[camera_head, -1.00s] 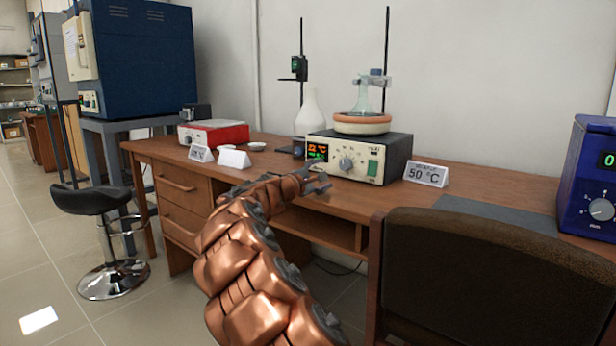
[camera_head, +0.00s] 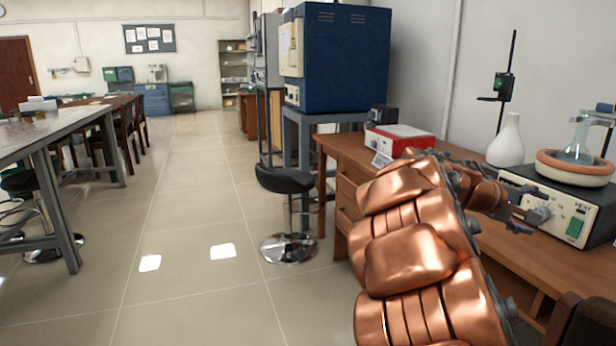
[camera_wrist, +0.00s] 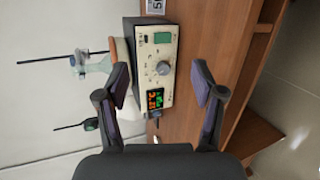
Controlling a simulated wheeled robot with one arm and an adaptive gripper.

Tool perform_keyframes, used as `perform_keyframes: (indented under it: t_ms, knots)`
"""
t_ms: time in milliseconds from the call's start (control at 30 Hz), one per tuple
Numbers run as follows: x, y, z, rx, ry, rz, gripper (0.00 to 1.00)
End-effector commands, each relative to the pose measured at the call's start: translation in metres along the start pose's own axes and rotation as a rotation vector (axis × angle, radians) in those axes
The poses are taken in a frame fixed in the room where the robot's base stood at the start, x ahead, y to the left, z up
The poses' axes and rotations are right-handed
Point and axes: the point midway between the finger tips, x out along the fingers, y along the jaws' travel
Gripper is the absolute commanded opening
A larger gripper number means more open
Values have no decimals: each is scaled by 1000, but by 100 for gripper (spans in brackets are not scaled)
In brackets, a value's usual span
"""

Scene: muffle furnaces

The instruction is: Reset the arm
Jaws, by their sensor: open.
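My gripper (camera_head: 520,215) is at the end of my copper-coloured arm, at the right in the head view, in front of the heating device (camera_head: 572,202) on the wooden desk. In the wrist view my gripper (camera_wrist: 162,95) shows two dark fingers spread apart with nothing between them touching. The same heating device (camera_wrist: 158,78) lies beyond the fingers, with its lit display, knob and green switch facing me. A glass flask (camera_head: 577,140) sits in the round orange-and-white top of the device.
A white flask (camera_head: 507,140) and a stand (camera_head: 504,85) are behind the device. A red-and-white device (camera_head: 398,139) is further along the desk. A black stool (camera_head: 287,182), blue furnace (camera_head: 338,60) and left table (camera_head: 45,140) border open floor (camera_head: 185,220).

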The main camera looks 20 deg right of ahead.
Motion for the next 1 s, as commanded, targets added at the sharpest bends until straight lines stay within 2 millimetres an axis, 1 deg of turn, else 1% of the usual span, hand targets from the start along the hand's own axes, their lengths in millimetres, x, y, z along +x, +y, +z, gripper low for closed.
perform_keyframes:
  t_ms: [33,267,467,667,700,767,800,867,900,967,1000]
  knots:
    - [-19,12,13,25,2,-43,68]
    - [-80,-4,54,122,13,-262,68]
    - [-140,-27,87,161,23,-470,68]
    - [-209,-53,123,152,32,-686,68]
    - [-224,-58,131,146,34,-728,68]
    - [-247,-65,143,133,39,-792,68]
    - [-262,-70,151,119,39,-835,68]
    - [-285,-76,166,96,40,-896,68]
    - [-300,-80,175,80,42,-937,68]
    - [-323,-85,192,50,38,-996,68]
    - [-336,-89,203,27,33,-1031,68]
